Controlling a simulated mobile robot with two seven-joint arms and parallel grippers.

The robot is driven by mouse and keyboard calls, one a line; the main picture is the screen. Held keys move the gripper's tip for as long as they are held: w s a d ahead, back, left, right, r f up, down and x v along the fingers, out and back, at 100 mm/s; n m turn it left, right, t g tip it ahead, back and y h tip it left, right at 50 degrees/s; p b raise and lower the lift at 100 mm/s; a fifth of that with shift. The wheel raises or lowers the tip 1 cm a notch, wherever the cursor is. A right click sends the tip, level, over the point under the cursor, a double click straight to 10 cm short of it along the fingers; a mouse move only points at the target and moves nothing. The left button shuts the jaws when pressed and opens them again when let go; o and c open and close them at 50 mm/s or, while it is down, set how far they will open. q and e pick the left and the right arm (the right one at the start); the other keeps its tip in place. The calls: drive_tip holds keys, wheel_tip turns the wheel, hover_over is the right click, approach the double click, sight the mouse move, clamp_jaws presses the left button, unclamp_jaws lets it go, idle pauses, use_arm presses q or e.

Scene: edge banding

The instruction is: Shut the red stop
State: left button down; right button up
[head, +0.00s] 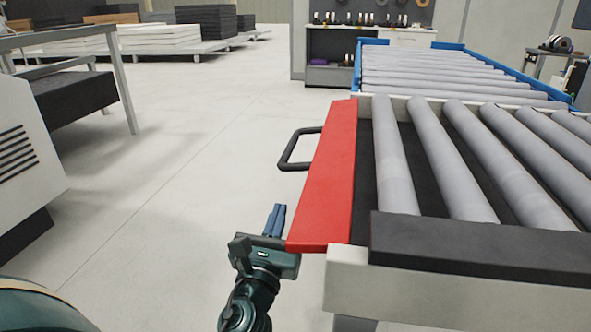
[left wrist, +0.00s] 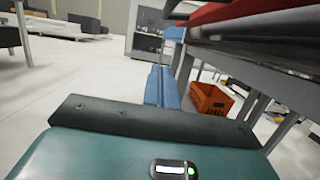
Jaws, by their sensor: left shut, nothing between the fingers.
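The red stop (head: 327,180) is a long flat red bar along the left edge of the roller conveyor. A black loop handle (head: 293,150) sticks out from its left side. In the left wrist view the red stop (left wrist: 240,12) shows at the top right, above the gripper. My left gripper (head: 277,212) is just left of the near end of the stop, short of the handle. Its blue fingers are together and empty, and they also show in the left wrist view (left wrist: 161,80). I cannot tell whether it touches the stop. My right gripper is not in view.
The conveyor's grey rollers (head: 395,165) lie right of the stop, with a black block (head: 480,243) at the near end. An orange crate (left wrist: 213,102) is under the conveyor. The floor (head: 190,150) on the left is clear. A white machine (head: 25,160) stands at far left.

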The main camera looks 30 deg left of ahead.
sight(288, 163)
use_arm(q)
drive_tip(key=w+a+r+p, duration=0.2)
drive_tip(key=w+r+p, duration=0.2)
drive_tip(key=w+r, duration=0.2)
drive_tip(key=shift+w+r+p, duration=0.2)
drive_tip(key=shift+w+p, duration=0.1)
drive_tip(key=shift+w, duration=1)
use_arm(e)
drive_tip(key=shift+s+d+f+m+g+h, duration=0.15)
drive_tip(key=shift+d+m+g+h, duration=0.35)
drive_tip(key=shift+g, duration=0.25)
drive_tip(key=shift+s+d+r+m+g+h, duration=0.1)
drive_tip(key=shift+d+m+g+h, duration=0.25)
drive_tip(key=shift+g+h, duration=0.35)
use_arm(q)
drive_tip(key=shift+a, duration=0.1)
